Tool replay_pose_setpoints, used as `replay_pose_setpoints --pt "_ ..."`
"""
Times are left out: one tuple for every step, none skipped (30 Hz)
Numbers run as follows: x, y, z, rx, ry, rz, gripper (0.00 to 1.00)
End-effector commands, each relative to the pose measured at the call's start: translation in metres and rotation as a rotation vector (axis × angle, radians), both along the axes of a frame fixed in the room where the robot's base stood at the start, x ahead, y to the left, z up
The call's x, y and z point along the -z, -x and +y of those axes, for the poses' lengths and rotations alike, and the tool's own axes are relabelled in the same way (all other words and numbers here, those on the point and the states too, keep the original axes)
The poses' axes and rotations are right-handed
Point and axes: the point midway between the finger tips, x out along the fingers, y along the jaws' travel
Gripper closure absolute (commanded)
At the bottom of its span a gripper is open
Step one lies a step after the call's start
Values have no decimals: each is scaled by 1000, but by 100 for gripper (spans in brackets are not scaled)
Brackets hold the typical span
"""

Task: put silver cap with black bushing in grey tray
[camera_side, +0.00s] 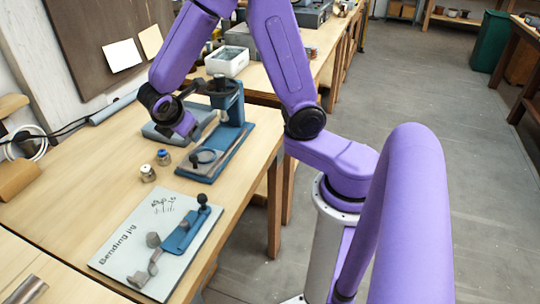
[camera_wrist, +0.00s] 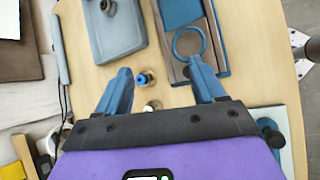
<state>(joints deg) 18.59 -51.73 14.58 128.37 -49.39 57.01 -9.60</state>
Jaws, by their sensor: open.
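Two small silver caps stand on the bench. One (camera_side: 163,157) has a blue top and also shows in the wrist view (camera_wrist: 146,78). The other (camera_side: 148,173) shows no blue; its bushing is too small to make out clearly. In the wrist view this second cap (camera_wrist: 150,106) is partly hidden by my gripper body. The grey tray (camera_wrist: 122,42) lies behind the caps, with a dark round part at its far end; it also shows in the side view (camera_side: 153,131), partly behind my gripper. My gripper (camera_wrist: 160,68) is open and empty, above the bench near the caps.
A blue fixture (camera_side: 226,150) with a ring stands right of the tray. A bending jig board (camera_side: 120,252) with a blue tool lies at the front. Cables and a cord coil lie at left. Bench around the caps is clear.

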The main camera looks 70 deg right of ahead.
Motion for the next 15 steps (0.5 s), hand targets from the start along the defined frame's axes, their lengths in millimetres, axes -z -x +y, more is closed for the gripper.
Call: replay_pose_setpoints --pt "-3 14 5 14 -48 -9 31" --pt "-4 22 9 24 -77 -10 31" --pt "-6 34 13 36 -116 -11 31" --pt "-7 43 17 46 -145 -11 31" --pt "-8 52 20 57 -175 -10 31" --pt "-9 65 24 70 -214 -7 31" --pt "-10 74 27 79 -244 -4 31" --pt "-11 84 30 88 -273 0 31" --pt "-12 97 33 102 -313 7 31" --pt "-13 107 36 113 -343 13 31" --pt "-13 117 38 122 -371 20 31" --pt "-15 131 41 135 -409 31 31" --pt "-16 141 44 143 -439 40 31" --pt "-16 152 46 154 -468 50 31" --pt "-18 165 48 167 -504 64 31"
